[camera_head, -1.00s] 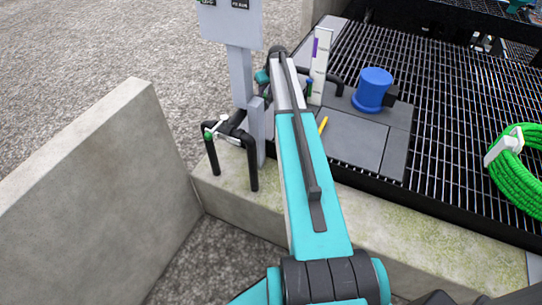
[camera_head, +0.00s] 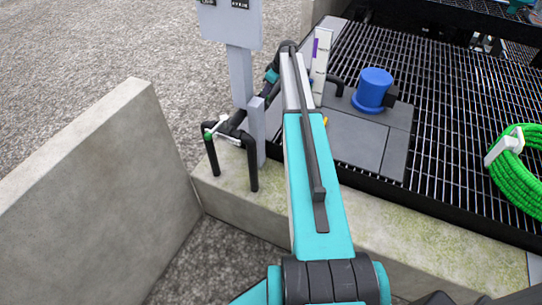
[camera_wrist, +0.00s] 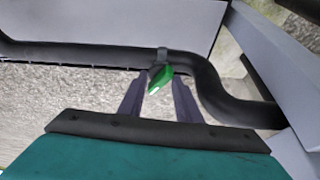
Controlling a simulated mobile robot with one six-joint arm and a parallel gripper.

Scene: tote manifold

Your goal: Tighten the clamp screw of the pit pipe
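In the wrist view, a black pipe (camera_wrist: 105,54) runs across the picture and bends down at the right. A dark clamp band (camera_wrist: 162,54) sits around it, with a green screw head (camera_wrist: 161,78) with a pale mark below. My gripper (camera_wrist: 160,84) is open, its two dark fingers apart on either side of the green head. A gap shows beside the fingers; I cannot tell whether they touch it. In the head view, black bent piping (camera_head: 250,165) stands at the concrete edge beside the grey post; my gripper cannot be made out clearly there.
A grey post with a panel (camera_head: 240,72) stands close to my arm. A concrete wall (camera_head: 95,190) rises at left. A blue cylinder (camera_head: 373,88) stands on grey plates beside the dark grating (camera_head: 445,110). A green coiled hose (camera_head: 515,175) lies at right.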

